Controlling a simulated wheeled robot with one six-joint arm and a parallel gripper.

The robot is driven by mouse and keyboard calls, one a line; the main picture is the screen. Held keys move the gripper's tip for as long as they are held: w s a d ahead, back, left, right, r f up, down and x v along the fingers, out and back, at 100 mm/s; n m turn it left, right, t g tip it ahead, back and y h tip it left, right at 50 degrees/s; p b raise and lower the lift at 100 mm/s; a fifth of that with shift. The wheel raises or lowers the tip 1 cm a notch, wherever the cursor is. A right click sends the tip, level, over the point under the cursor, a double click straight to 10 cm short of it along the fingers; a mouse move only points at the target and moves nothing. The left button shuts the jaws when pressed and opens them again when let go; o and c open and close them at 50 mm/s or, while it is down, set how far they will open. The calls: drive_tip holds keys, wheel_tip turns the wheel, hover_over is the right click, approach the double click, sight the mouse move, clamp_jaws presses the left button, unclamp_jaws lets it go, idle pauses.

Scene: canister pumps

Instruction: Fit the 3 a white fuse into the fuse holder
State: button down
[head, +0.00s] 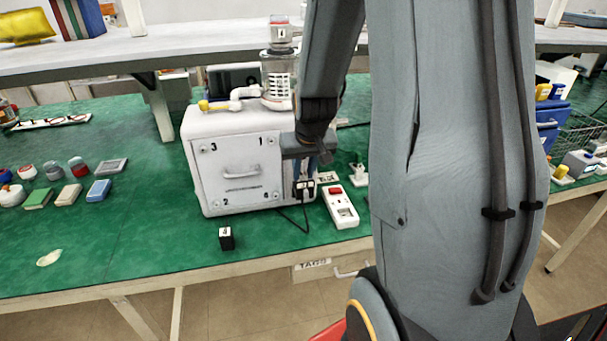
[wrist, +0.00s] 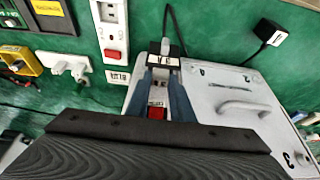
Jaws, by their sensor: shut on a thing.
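My gripper (wrist: 165,65) points down at the lower right corner of the white pump case (head: 225,160). In the wrist view its two blue fingers are shut on a black cord connector (wrist: 176,50) with a pale top. The same connector (head: 305,188) shows in the head view under the fingers, at the case front. A red switch (wrist: 157,112) and a small pale part show between the fingers. I cannot make out a fuse holder or the 3 A white fuse in either view; the fingers hide part of this area.
A black labelled plug (head: 226,238) lies on the green bench in front of the case. A white power strip (head: 341,207) with a red switch lies to the right. Several small boxes and lidded jars (head: 78,167) stand at the left. Bare bench (head: 130,235) lies at the front left.

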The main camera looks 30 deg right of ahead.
drive_tip(key=shift+f, duration=0.75)
drive_tip(key=shift+f, duration=0.1)
drive_tip(key=c, duration=1.6)
unclamp_jaws()
drive_tip(key=shift+o, duration=0.3)
drive_tip(key=shift+r, duration=0.25)
drive_tip(key=b+v, duration=0.2)
drive_tip(key=v, duration=0.9)
drive_tip(key=s+a+f+n+g, duration=0.1)
drive_tip(key=s+a+f, duration=0.3)
drive_tip(key=a, duration=0.3)
drive_tip(key=s+a+f+n+g+y, duration=0.1)
drive_tip(key=s+a+f+n+g, duration=0.1)
drive_tip(key=s+a+f, duration=0.2)
drive_tip(key=s+a, duration=0.3)
drive_tip(key=shift+f, duration=0.25)
